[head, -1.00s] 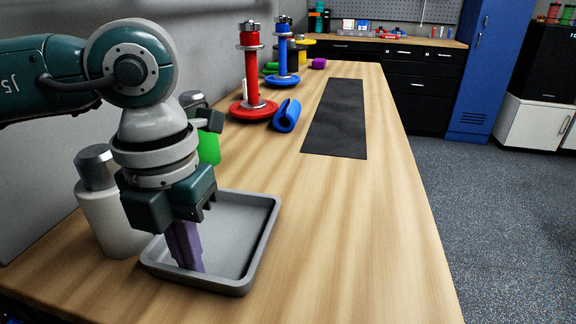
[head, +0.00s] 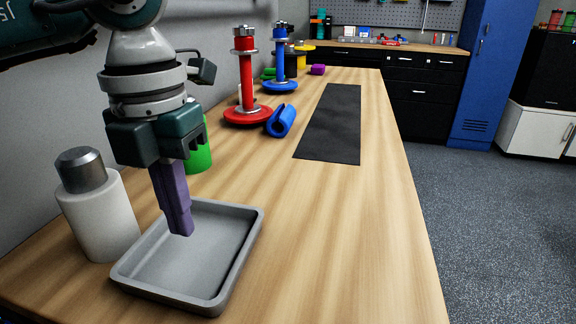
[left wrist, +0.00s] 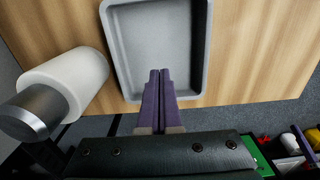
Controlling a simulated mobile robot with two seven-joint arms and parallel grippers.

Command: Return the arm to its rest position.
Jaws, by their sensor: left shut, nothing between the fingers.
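My left gripper (head: 181,232) has two purple fingers pressed together, with nothing between them. It points down above the grey tray (head: 237,272), over its back left part. In the left wrist view the closed fingertips (left wrist: 158,74) show in front of the tray (left wrist: 205,45). The tray's visible floor is bare. My left arm comes in from the upper left of the head view and is partly cut off by its edge. My right gripper is not in view.
A white bottle with a grey lid (head: 98,212) stands close left of the tray. A green object (head: 198,158) is partly hidden behind my gripper. Red (head: 246,85) and blue (head: 279,62) weight stands, a blue roll (head: 281,121) and a black mat (head: 330,125) lie farther back. The right of the table is clear.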

